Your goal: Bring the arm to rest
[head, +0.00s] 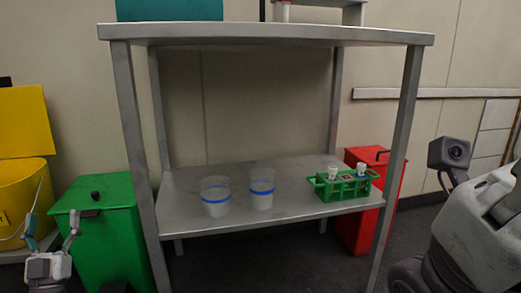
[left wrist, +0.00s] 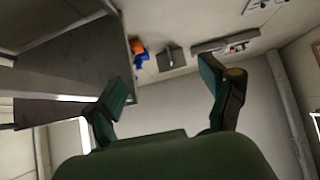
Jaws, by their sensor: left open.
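My left gripper (head: 52,232) is at the lower left of the head view, fingers pointing up and spread apart. It is in front of the green bin and the yellow bin, to the left of the metal table and apart from it. In the left wrist view its two dark green fingers (left wrist: 168,78) stand wide apart with nothing between them. My right gripper does not show in either view.
A metal table (head: 280,35) has a lower shelf (head: 285,178) holding two blue-banded beakers (head: 215,196) and a green rack (head: 343,185). A green bin (head: 100,235), a yellow bin (head: 25,190) and a red bin (head: 356,225) stand around it.

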